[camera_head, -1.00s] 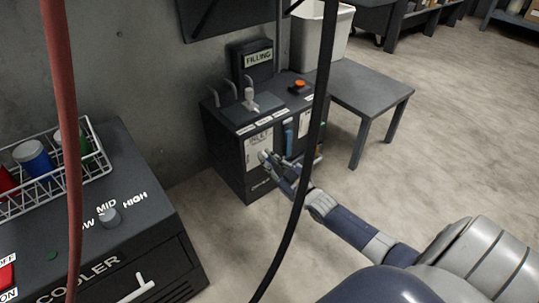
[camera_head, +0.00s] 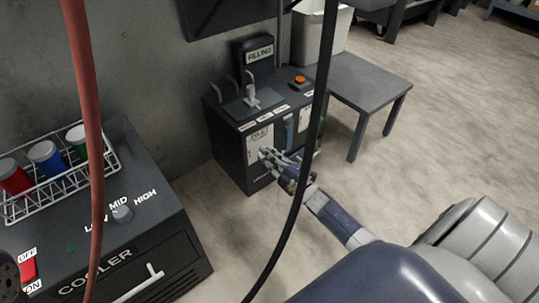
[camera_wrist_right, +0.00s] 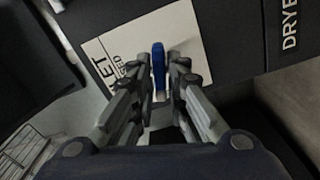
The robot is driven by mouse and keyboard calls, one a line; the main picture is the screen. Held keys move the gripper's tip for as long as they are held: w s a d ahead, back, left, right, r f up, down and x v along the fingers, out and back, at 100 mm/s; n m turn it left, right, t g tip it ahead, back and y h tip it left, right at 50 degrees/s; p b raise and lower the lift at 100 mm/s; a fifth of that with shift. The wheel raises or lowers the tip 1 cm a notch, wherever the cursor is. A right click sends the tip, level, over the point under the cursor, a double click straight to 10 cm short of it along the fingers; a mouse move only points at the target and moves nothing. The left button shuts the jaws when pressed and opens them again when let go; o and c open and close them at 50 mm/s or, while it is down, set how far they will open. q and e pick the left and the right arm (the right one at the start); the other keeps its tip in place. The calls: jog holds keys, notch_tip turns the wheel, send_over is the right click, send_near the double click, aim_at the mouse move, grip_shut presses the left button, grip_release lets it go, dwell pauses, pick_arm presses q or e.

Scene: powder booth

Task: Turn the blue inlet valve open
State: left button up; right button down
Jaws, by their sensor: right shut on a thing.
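The blue inlet valve handle (camera_wrist_right: 158,65) shows in the right wrist view as a narrow upright blue piece in front of a white label plate (camera_wrist_right: 138,47). My right gripper (camera_wrist_right: 164,72) is shut on it, with a finger on each side. In the head view my right gripper (camera_head: 267,156) is at the front of the dark filling unit (camera_head: 229,155), over the lower part of the white inlet panel (camera_head: 258,141). There the fingers hide the handle. The label's words are partly covered.
A black hose (camera_head: 316,125) hangs across the head view in front of my right arm. A red hose (camera_head: 84,100) hangs at left. The cooler (camera_head: 170,225) carries a wire rack of capped jars. A grey table (camera_head: 365,80) stands right of the unit; open floor lies beyond.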

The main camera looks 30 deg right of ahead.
jog(key=shift+a+f+n, duration=0.1)
jog(key=shift+n, duration=1.8)
jog(key=c, duration=1.7)
grip_release()
jog(key=shift+s, duration=0.1)
jog(key=s, duration=0.8)
jog(key=s+d, duration=0.1)
jog(key=s, duration=0.2)
jog(key=shift+s, duration=0.4)
